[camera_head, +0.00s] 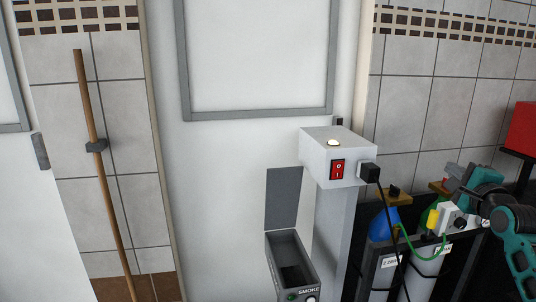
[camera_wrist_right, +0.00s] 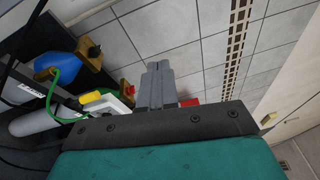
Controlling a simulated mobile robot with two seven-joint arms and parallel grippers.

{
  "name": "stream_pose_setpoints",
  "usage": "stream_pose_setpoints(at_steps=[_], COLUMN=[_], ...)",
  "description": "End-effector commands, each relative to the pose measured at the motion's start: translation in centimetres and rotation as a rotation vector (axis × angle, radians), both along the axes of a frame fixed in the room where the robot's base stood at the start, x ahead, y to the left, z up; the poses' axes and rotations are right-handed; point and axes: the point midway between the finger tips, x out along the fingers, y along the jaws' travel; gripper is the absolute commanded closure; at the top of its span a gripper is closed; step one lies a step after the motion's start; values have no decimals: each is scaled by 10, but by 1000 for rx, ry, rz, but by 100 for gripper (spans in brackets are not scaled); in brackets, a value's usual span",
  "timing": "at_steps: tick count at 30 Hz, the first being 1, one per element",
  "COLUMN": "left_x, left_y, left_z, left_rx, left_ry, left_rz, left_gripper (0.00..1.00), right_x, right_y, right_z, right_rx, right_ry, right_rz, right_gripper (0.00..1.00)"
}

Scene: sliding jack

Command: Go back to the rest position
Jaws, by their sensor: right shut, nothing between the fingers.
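My right gripper (camera_head: 452,172) is at the right edge of the head view, on a teal and black arm, in front of the tiled wall. It is near the cylinders and clear of the white box. In the right wrist view its grey fingers (camera_wrist_right: 157,84) are pressed together with nothing between them. My left gripper is in neither view. The white box (camera_head: 330,147) on a post carries a red rocker switch (camera_head: 337,169), a pale round button (camera_head: 334,143) and a black plug (camera_head: 369,172) with a hanging cable.
A grey smoke box (camera_head: 287,262) stands open below the white box. Gas cylinders with a blue top (camera_head: 383,222) and a green hose sit in a dark rack at the right. A red box (camera_head: 522,128) is far right. A wooden pole (camera_head: 101,180) leans at the left.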

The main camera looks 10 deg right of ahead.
Motion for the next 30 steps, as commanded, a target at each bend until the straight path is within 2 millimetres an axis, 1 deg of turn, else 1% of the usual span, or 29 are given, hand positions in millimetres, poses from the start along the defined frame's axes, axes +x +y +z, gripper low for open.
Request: stream_pose_setpoints(at_steps=[1, 2, 3, 5, 6, 8, 9, 11, 12, 14, 15, 17, 18, 20, 21, 23, 24, 26, 27, 30], left_x=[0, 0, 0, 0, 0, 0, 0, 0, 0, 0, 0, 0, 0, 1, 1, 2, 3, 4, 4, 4], left_y=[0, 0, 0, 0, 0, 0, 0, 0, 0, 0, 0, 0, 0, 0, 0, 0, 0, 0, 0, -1], left_z=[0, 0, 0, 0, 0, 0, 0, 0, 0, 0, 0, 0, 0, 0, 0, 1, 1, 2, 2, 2], left_rx=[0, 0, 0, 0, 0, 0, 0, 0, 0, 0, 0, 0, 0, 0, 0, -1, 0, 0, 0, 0], left_ry=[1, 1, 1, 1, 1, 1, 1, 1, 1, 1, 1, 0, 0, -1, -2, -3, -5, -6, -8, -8], left_rz=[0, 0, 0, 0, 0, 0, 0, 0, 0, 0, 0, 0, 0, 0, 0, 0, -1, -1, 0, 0], left_gripper=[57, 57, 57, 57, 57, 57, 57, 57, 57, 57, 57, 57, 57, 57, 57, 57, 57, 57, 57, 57], right_x=[-3, -6, -10, -20, -29, -46, -59, -82, -98, -123, -139, -163, -178, -201, -215, -238, -252, -274, -267, -267], right_y=[14, 22, 34, 53, 67, 88, 102, 124, 138, 158, 170, 186, 197, 211, 220, 233, 242, 254, 263, 283], right_z=[-30, -47, -69, -106, -131, -168, -192, -226, -247, -274, -289, -309, -320, -335, -343, -355, -362, -370, -368, -370], right_rx=[-125, -207, -324, -514, -646, -847, -979, -1174, -1296, -1467, -1568, -1704, -1785, -1897, -1965, -2062, -2122, -2209, -2150, -2054], right_ry=[81, 127, 188, 282, 341, 422, 468, 522, 550, 574, 581, 579, 573, 556, 541, 510, 485, 442, 457, 474], right_rz=[15, 26, 46, 88, 124, 192, 243, 327, 387, 475, 534, 614, 666, 738, 785, 854, 898, 961, 924, 892], right_gripper=[100, 100, 100, 100, 100, 100, 100, 100, 100, 100, 100, 100, 100, 100, 100, 100, 100, 100, 100, 100])
